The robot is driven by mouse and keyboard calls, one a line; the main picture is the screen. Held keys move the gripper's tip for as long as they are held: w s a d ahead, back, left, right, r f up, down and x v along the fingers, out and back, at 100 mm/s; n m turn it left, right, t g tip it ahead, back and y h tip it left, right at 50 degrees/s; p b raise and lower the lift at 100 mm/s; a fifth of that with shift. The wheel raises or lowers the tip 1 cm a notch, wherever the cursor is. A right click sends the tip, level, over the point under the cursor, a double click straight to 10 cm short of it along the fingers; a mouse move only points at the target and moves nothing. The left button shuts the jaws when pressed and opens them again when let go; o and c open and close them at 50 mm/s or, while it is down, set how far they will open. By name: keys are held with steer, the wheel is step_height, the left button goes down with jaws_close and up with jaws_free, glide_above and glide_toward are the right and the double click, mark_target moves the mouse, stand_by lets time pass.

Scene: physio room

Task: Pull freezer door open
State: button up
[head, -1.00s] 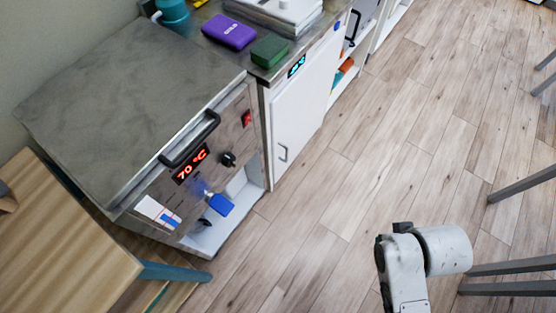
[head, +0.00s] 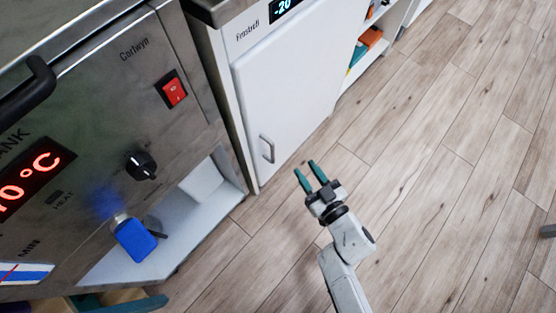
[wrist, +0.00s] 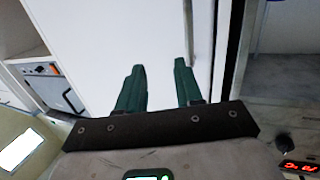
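The freezer is a white cabinet with a "-20" display (head: 285,8) at its top. Its white door (head: 290,85) looks closed in the head view, with a small grey bar handle (head: 267,148) low on its left side. My gripper (head: 308,170) is in front of the door, to the right of the handle and apart from it. Its two green fingers are spread and empty. In the wrist view, my gripper (wrist: 159,66) points at a plain white panel (wrist: 120,30), apparently the door.
Left of the freezer stands a steel tank unit (head: 120,90) with a black handle, red switch and knob. A blue-handled valve (head: 135,240) sticks out over its open lower bay. An open shelf (head: 370,55) is beyond the freezer.

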mark_target(274, 155)
steer(key=w+a+b, duration=0.1)
steer(key=a, duration=0.2)
steer(key=w+a+f+y+b, duration=0.1)
steer(key=w+a+b, duration=0.1)
steer(key=a, duration=0.1)
steer(key=w+a+f+n+y+b, duration=0.1)
steer(key=w+a, duration=0.1)
steer(key=a, duration=0.1)
steer(key=shift+w+g+b, duration=0.1)
steer(key=shift+g+b, duration=0.3)
steer(key=shift+w+a, duration=0.45)
steer(key=shift+w, duration=0.05)
steer(key=shift+r, duration=0.1)
jaws_close()
